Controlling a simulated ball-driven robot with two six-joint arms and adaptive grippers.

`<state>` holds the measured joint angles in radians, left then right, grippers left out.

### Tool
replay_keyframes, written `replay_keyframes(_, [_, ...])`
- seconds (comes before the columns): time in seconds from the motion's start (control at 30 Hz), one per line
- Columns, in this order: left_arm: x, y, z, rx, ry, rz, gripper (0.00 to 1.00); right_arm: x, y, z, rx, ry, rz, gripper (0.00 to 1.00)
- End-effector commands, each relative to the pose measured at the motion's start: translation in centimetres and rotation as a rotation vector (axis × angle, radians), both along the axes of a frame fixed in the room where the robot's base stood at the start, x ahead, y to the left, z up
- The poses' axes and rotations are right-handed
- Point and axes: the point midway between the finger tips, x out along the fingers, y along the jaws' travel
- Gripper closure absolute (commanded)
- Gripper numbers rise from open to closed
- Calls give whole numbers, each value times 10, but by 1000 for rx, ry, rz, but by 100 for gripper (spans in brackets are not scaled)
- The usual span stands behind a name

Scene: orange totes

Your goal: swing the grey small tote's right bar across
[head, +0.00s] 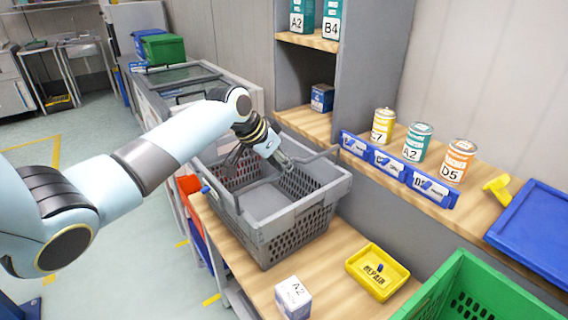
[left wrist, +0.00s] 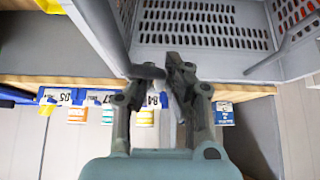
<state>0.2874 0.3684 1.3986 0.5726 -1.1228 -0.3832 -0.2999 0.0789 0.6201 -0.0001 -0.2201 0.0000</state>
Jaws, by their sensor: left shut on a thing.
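The grey small tote (head: 290,222) stands upright and open on the wooden bench. Its right bar (head: 316,157) shows as a thin grey length at the far right of the tote, running from the gripper towards the rim. My left gripper (head: 284,163) reaches over the tote from the left and is shut on this bar, above the tote's opening. In the left wrist view the closed fingers (left wrist: 166,72) stand in front of the perforated tote wall (left wrist: 200,25); they hide the gripped part of the bar. My right gripper is not in view.
A shelf with cans (head: 411,142) and blue label holders (head: 398,170) lies close right of the tote. A grey upright panel (head: 372,70) stands behind. A yellow tray (head: 377,271), a white A2 box (head: 293,298) and a green crate (head: 470,285) are in front.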

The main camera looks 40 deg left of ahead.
Motion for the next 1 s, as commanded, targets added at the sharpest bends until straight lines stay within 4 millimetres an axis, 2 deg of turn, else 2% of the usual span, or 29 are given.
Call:
replay_keyframes(0.13, [2, 9, -11, -1, 2, 2, 96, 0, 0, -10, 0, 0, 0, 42])
replay_keyframes(0.47, [2, 11, -12, 0, 3, 0, 97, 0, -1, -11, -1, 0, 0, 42])
replay_keyframes(0.73, [5, 20, -29, -2, 5, 0, 98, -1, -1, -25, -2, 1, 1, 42])
replay_keyframes(0.93, [5, 20, -28, -1, 4, 0, 98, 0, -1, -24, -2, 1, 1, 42])
replay_keyframes(1.0, [5, 20, -27, 0, 3, 0, 84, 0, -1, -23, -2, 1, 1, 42])
